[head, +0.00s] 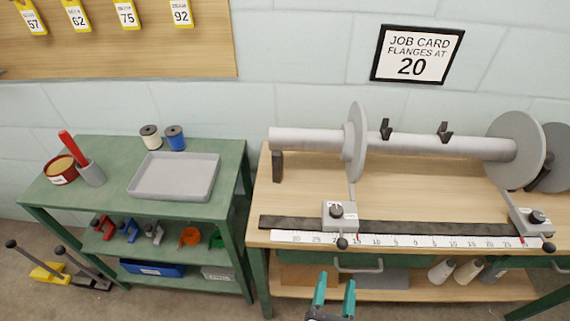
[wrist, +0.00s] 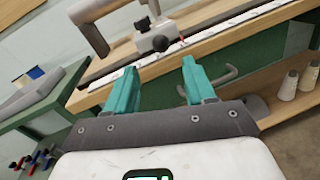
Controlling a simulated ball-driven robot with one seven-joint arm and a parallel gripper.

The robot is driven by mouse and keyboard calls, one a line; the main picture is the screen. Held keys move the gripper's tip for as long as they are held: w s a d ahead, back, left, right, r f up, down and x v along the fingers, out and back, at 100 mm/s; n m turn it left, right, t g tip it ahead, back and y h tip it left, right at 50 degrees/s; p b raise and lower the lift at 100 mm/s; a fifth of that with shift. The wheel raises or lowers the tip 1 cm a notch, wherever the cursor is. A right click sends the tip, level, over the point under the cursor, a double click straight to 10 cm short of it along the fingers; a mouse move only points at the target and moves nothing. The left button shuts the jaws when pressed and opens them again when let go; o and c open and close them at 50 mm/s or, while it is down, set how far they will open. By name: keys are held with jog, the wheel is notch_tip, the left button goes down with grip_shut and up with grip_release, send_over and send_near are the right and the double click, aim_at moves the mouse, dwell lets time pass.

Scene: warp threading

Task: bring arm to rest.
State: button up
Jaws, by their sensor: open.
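My gripper (head: 335,291) has teal fingers and shows at the bottom centre of the head view, in front of the wooden workbench (head: 420,190). Its two fingers stand apart with nothing between them. In the wrist view my gripper (wrist: 162,88) is also open and empty, with the bench's front edge and a drawer handle (wrist: 215,80) beyond the fingertips. The fingers look apart from the bench, though the exact gap is hard to tell.
A grey beam with round flanges (head: 355,145) lies along the bench. Sliding clamps (head: 340,213) sit on the scale rail (head: 400,240). A green cart (head: 90,205) with a grey tray (head: 150,194) stands left. Bottles (head: 468,271) stand on the lower shelf. A job card (head: 417,54) reads 20.

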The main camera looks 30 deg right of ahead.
jog(key=s+d+f+m+g+y, duration=0.25)
jog(key=d+m+g, duration=0.25)
jog(key=m, duration=0.3)
jog(key=s+d+f+m+g+y, duration=0.1)
jog(key=s+d+m+g, duration=0.2)
jog(key=d+m+g, duration=0.3)
jog(key=s+a+f+m+y, duration=0.1)
jog(key=s+a+m+y, duration=0.1)
jog(key=a+m+y, duration=0.4)
jog(key=m+y, duration=0.3)
jog(key=m, duration=0.1)
jog(key=shift+s+a+f+m, duration=0.15)
jog(key=shift+s+a+m, duration=0.05)
jog(key=shift+a+m, duration=0.2)
jog(key=shift+o, duration=0.4)
jog(key=shift+y, duration=0.25)
dwell(0.4)
